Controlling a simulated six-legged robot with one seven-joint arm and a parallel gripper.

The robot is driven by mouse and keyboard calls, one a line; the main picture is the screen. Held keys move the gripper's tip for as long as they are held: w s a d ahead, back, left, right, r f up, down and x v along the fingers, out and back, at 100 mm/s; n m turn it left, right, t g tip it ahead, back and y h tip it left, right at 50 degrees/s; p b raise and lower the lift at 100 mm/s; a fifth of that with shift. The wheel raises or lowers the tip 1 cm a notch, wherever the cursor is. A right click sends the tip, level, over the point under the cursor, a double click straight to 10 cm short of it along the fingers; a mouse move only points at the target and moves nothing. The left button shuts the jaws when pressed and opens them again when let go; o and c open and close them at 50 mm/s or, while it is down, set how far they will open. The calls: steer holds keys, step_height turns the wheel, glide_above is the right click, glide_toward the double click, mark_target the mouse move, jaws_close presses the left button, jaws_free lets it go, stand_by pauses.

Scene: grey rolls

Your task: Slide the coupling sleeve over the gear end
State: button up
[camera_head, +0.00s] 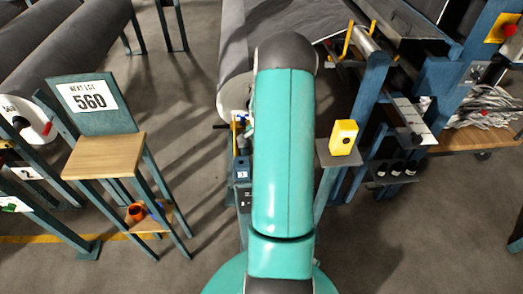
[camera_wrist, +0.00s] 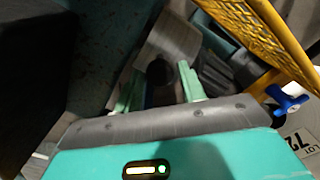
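My gripper (camera_wrist: 160,72) shows in the wrist view with its two green fingers spread apart. A dark round part (camera_wrist: 160,72) shows in the gap between the fingers, with a grey, smooth surface (camera_wrist: 170,35) behind it. I cannot tell whether this dark part is the coupling sleeve or the gear end, and no finger clearly touches it. I cannot make out the sleeve or the gear end there.
In the wrist view a yellow perforated guard (camera_wrist: 262,30) runs close on the right, with a blue knob (camera_wrist: 287,97) below it. In the head view a yellow box (camera_head: 343,137) stands on a post right of my arm. A wooden-topped stand (camera_head: 104,155) is left; open floor lies between.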

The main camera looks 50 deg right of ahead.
jaws_close()
steer(key=w+d, duration=0.4)
steer(key=d, duration=0.1)
steer(key=shift+w+d, duration=0.2)
steer(key=shift+w, duration=0.15)
steer(key=shift+r, duration=0.1)
steer(key=shift+o, duration=1.7)
jaws_free()
steer(key=shift+w+d, duration=0.1)
step_height(320, 180, up, 14)
